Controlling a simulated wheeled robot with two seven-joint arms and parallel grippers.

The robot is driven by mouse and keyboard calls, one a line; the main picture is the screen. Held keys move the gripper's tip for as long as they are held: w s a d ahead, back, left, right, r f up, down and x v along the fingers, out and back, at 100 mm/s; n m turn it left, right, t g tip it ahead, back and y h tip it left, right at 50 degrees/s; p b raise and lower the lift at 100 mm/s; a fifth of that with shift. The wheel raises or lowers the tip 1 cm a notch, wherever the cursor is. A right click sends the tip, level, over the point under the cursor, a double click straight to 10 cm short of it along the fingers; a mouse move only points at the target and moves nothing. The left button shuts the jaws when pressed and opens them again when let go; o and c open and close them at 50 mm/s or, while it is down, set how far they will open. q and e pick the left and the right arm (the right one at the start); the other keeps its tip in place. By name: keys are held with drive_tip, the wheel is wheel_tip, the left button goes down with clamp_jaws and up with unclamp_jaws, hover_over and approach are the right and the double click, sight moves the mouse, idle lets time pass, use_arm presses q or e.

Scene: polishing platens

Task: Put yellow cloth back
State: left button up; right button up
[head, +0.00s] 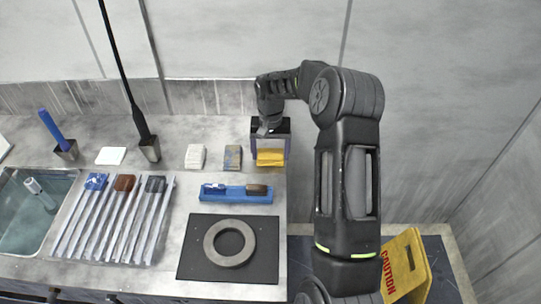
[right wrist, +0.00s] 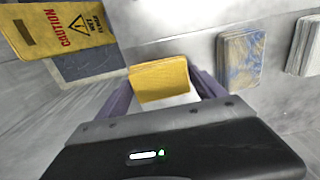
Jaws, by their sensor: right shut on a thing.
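The yellow cloth (head: 270,158) is between the purple fingers of my right gripper (head: 270,148), near the right end of the counter, in line with the other folded cloths. In the right wrist view the yellow cloth (right wrist: 158,80) spans between the fingers of my right gripper (right wrist: 165,88), with a pale patch showing just below it. The right gripper is shut on it. I cannot tell whether the cloth touches the counter. My left gripper is not in view.
A patterned cloth (head: 233,158) and a white cloth (head: 195,157) lie left of the gripper. A blue tray (head: 222,198) and a grey ring (head: 208,243) on a black plate (head: 200,270) are nearer. A yellow caution sign (head: 408,265) stands right of the counter.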

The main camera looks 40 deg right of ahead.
sight(271, 153)
drive_tip(key=shift+f, duration=0.15)
drive_tip(key=o, duration=0.9)
drive_tip(key=shift+f, duration=0.1)
drive_tip(key=shift+c, duration=0.2)
drive_tip(key=o, duration=0.4)
drive_tip(key=shift+o, duration=0.2)
drive_tip(key=shift+r+p, duration=0.4)
drive_tip(key=shift+r, duration=0.3)
wheel_tip(271, 153, up, 3)
drive_tip(key=shift+p, duration=0.9)
wheel_tip(271, 153, up, 8)
